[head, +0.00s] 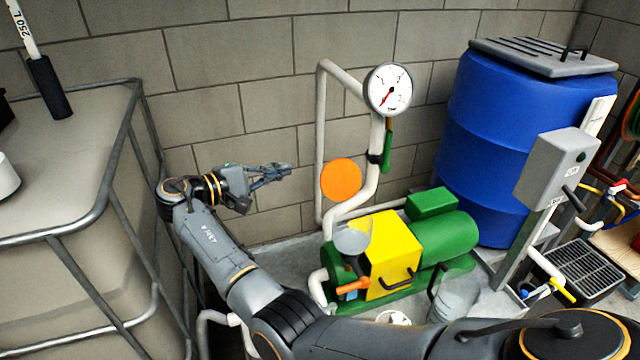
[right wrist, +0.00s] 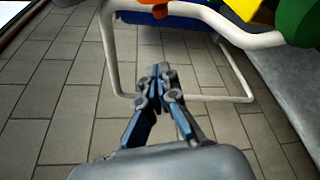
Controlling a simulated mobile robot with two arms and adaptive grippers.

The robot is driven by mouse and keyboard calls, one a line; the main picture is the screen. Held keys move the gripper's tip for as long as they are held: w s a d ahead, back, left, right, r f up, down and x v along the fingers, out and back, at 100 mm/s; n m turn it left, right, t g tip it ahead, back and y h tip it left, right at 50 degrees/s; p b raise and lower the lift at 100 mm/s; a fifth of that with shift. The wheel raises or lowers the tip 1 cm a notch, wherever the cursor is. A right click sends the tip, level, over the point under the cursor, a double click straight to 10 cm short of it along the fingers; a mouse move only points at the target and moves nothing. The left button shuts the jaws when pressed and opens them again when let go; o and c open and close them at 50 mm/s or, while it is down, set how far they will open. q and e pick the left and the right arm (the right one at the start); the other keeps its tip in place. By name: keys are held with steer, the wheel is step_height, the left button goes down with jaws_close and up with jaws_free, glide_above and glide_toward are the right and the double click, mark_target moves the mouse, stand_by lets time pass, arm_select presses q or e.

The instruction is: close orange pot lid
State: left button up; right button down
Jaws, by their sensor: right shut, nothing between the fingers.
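The orange lid (head: 340,180) is a flat round disc, standing up on edge in front of the block wall, beside the white pipe. A grey round bowl-like opening (head: 352,240) sits below it at the yellow and green pump; I cannot tell for sure that it is the pot. My right gripper (head: 275,172) is left of the lid, apart from it, with its fingers together and empty. My left gripper is not in view.
A pressure gauge (head: 388,90) on a white pipe stands above the pump (head: 440,240). A blue barrel (head: 500,140) and grey switch box (head: 556,170) are at right. A metal-framed tank (head: 60,150) is at left. Wall space above my gripper is clear.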

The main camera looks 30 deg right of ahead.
mark_target(338, 178)
steer(key=d+f+p, duration=0.1)
steer(key=d+f, duration=0.2)
steer(key=d, duration=0.7)
arm_select(q)
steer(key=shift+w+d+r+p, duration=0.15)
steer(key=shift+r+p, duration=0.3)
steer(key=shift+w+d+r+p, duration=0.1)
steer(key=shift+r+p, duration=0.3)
steer(key=shift+p, duration=0.05)
arm_select(e)
steer(key=s, duration=0.1)
steer(key=s+r, duration=0.1)
steer(key=s+a, duration=0.1)
steer(key=shift+r, duration=0.25)
